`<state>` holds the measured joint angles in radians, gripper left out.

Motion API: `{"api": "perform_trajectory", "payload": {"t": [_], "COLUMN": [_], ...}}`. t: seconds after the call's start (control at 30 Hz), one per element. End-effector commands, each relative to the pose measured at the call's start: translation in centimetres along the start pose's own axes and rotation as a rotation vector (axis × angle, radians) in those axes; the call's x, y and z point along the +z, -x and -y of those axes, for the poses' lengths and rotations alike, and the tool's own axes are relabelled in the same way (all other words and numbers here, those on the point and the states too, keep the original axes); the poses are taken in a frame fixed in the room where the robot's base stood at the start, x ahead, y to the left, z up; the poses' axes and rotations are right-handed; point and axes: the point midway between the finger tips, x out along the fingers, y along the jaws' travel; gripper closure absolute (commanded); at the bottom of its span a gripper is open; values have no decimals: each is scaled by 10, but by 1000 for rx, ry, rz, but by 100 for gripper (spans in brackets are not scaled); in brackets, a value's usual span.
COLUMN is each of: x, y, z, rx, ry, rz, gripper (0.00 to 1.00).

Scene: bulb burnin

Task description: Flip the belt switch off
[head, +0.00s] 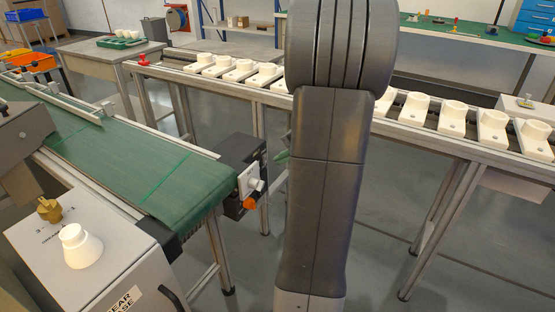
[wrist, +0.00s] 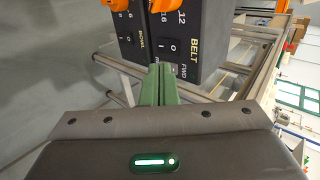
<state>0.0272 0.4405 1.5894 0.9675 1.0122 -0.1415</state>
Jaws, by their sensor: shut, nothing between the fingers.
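The black control box (wrist: 195,45) fills the top of the wrist view, rolled sideways, with a panel lettered BELT, O, I and FWD. An orange knob (wrist: 165,5) shows at the top edge, partly cut off. A second panel with BOWL lettering (wrist: 130,38) and another orange knob (wrist: 112,5) lie to the left. My gripper (wrist: 161,68) is shut and empty, its green fingers reaching up to the lower edge of the BELT panel; contact cannot be told. In the head view the box (head: 236,155) sits at the conveyor end, and my arm hides most of my gripper.
The green conveyor belt (head: 130,155) runs to the box from the left. A rail table (head: 215,82) with several white holders crosses behind my arm. Open floor (head: 395,210) lies to the right.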

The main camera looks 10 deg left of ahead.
Motion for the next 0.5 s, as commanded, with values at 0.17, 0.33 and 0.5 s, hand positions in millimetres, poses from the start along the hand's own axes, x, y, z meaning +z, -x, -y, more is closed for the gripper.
{"api": "perform_trajectory", "payload": {"t": [0.17,0.33,0.5], "x": [0,0,0], "y": [39,66,80], "z": [11,16,18], "rx": [-1,-1,-1], "ry": [0,-1,0], "rz": [-3,-1,0], "gripper": [100,100,100]}}
